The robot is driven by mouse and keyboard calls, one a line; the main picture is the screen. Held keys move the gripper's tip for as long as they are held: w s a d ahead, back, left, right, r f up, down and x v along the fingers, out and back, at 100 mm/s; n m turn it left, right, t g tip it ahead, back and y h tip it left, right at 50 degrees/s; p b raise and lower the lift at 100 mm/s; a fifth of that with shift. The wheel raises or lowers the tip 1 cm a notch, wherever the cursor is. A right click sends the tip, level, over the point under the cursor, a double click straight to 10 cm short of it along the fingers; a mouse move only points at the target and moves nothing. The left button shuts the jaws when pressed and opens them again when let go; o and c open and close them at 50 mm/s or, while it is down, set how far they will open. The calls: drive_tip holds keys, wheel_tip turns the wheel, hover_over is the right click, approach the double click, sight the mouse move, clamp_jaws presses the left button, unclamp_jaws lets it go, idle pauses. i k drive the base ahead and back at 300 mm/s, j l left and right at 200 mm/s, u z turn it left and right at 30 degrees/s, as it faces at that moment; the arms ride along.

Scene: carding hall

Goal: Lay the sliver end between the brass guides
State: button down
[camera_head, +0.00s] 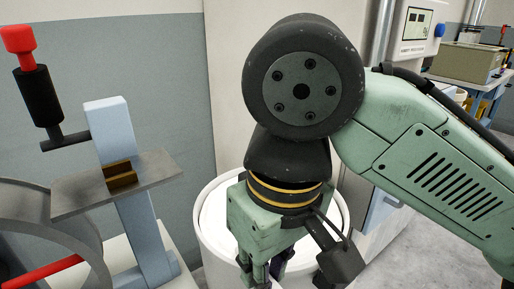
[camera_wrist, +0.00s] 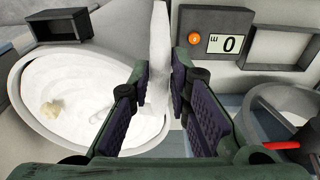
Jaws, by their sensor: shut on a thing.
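The white sliver (camera_wrist: 159,38) is between the two dark-padded fingers of my gripper (camera_wrist: 160,82), which is shut on it. It stretches upward from the fingers in the wrist view. In the head view my gripper (camera_head: 262,272) is above the white can at the bottom, and its fingertips are mostly hidden. The brass guides (camera_head: 120,176) sit on a grey plate (camera_head: 160,170) on a pale blue post at the left, apart from my gripper. The sliver cannot be made out in the head view.
The round can (camera_wrist: 28,118) holds white material with a small cream tuft (camera_wrist: 50,109). A counter panel showing 0 (camera_wrist: 230,43) is at the upper right. A black handle with a red knob (camera_head: 18,40) rises beside the post, and a grey wheel (camera_head: 75,225) stands below.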

sight(124, 177)
drive_tip(key=k, duration=0.95)
